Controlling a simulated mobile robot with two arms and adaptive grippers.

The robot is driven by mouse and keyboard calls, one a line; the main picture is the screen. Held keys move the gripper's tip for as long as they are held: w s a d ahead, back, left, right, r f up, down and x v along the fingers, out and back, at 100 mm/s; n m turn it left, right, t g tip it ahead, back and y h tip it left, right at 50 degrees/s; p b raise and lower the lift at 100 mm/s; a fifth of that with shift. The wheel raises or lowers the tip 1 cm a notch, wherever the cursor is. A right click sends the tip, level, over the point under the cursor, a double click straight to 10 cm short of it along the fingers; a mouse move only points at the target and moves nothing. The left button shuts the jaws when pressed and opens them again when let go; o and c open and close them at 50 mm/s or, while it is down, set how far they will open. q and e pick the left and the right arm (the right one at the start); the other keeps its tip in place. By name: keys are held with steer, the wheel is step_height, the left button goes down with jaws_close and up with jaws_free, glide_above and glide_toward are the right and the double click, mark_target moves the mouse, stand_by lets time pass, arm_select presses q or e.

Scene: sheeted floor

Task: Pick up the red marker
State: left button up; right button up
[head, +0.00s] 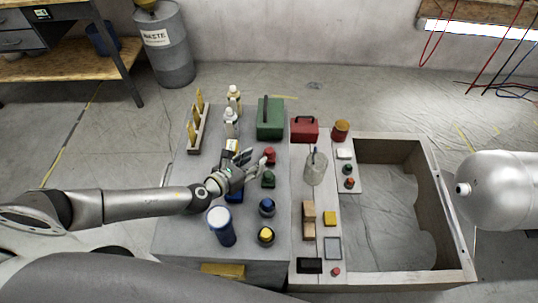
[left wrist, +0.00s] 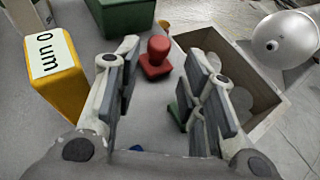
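The red marker (head: 269,156), a stamp-shaped piece with a round knob on a squarish base, stands upright on the grey table (head: 185,228). It shows clearly in the left wrist view (left wrist: 157,56), beyond and between my finger tips. My left gripper (head: 254,159) is open and empty, just left of the red marker in the head view; in the left wrist view the two fingers (left wrist: 160,75) stand wide apart. I see a gap between them and the marker, not clear contact. My right gripper is not in view.
A green marker (head: 268,180) stands close to the red one; blue (head: 267,207) and yellow (head: 266,235) ones stand nearer. A wooden-walled bin (head: 440,205) lies right.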

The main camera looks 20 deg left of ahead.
mark_target(267, 152)
arm_select(q)
steer(key=shift+b+x, duration=0.3)
steer(key=shift+x, duration=3.6)
steer(key=shift+s, duration=0.1)
steer(key=c, duration=0.8)
